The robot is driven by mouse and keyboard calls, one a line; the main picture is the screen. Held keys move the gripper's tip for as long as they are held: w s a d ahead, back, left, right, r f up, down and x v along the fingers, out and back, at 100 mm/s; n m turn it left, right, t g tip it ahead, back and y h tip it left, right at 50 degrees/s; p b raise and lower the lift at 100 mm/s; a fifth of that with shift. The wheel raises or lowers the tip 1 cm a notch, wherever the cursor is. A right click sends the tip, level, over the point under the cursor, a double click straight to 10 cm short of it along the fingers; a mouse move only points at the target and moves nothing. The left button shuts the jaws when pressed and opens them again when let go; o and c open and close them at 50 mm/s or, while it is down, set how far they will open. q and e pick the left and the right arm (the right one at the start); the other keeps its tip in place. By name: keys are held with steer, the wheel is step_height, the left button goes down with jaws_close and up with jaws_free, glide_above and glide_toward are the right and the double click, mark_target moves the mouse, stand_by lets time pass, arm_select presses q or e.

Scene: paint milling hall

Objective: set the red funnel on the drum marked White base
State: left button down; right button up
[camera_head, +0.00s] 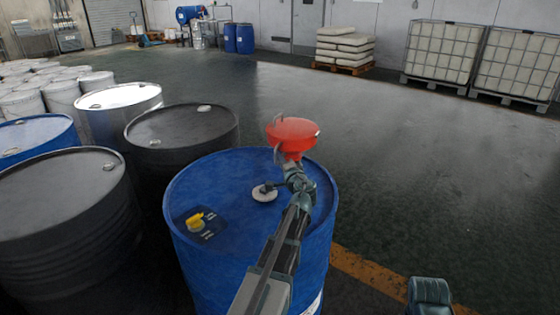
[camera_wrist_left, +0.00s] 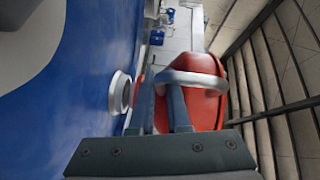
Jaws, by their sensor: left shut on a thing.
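The red funnel (camera_head: 292,130) is in my left gripper (camera_head: 291,168), above the far right rim of a blue drum (camera_head: 228,175). In the left wrist view the fingers (camera_wrist_left: 162,92) are shut at the grey loop handle (camera_wrist_left: 192,77) of the red funnel (camera_wrist_left: 206,106). The drum's blue top (camera_wrist_left: 85,65) and a round pale fitting (camera_wrist_left: 120,92) show left of the funnel there. The same pale fitting (camera_head: 264,193) lies on the drum top near my wrist, with a yellow cap (camera_head: 195,221) at the left. No "White base" marking is readable.
Dark drums (camera_head: 60,195) (camera_head: 180,130), a silver-topped drum (camera_head: 118,97) and another blue drum (camera_head: 35,135) crowd the left side. The floor (camera_head: 400,160) to the right is open. Caged tanks (camera_head: 440,50) and stacked sacks (camera_head: 345,42) stand far back.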

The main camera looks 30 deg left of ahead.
arm_select(q)
steer(key=shift+f+b, duration=1)
steer(key=shift+b, duration=0.05)
stand_by(0.6)
steer(key=c, duration=0.8)
jaws_free()
steer(key=p+v, duration=0.1)
steer(key=v, duration=1.2)
steer(key=shift+s+d, duration=0.25)
steer(key=shift+d, duration=0.1)
steer(key=shift+s+d, duration=0.1)
steer(key=shift+v, duration=2.35)
